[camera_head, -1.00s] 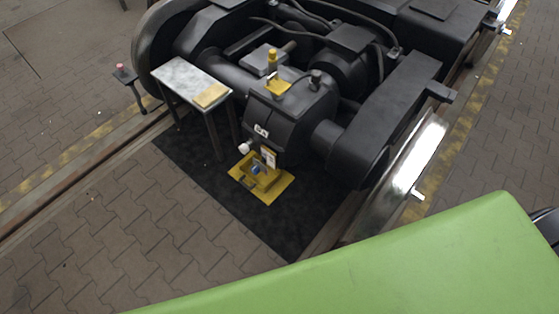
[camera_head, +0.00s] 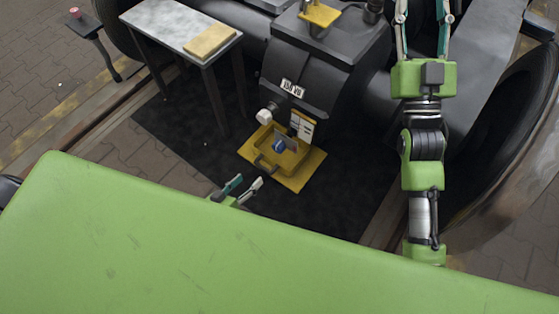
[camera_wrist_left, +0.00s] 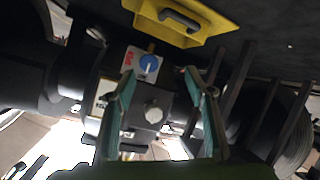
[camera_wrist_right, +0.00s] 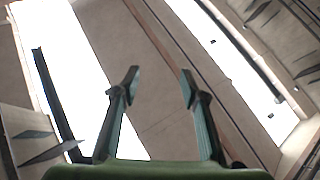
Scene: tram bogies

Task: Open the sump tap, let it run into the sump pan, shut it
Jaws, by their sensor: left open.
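The blue sump tap (camera_head: 278,146) sits low on the dark gear housing, above the yellow sump pan (camera_head: 312,168) on the black mat. In the left wrist view the blue tap (camera_wrist_left: 149,64) shows on a white plate, with the pan (camera_wrist_left: 222,18) and its handle at the top. My left gripper (camera_head: 243,187) is open and empty, in front of the pan and apart from it. Its fingers (camera_wrist_left: 168,82) point toward the housing. My right gripper (camera_wrist_right: 158,80) is open and empty; in the head view it is raised at the upper right.
A grey side table (camera_head: 172,24) with a wooden board (camera_head: 211,40) stands left of the housing. A white knob (camera_head: 265,115) sticks out above the pan. A wheel (camera_head: 520,130) and rail lie at the right. The black mat (camera_head: 190,130) is clear left of the pan.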

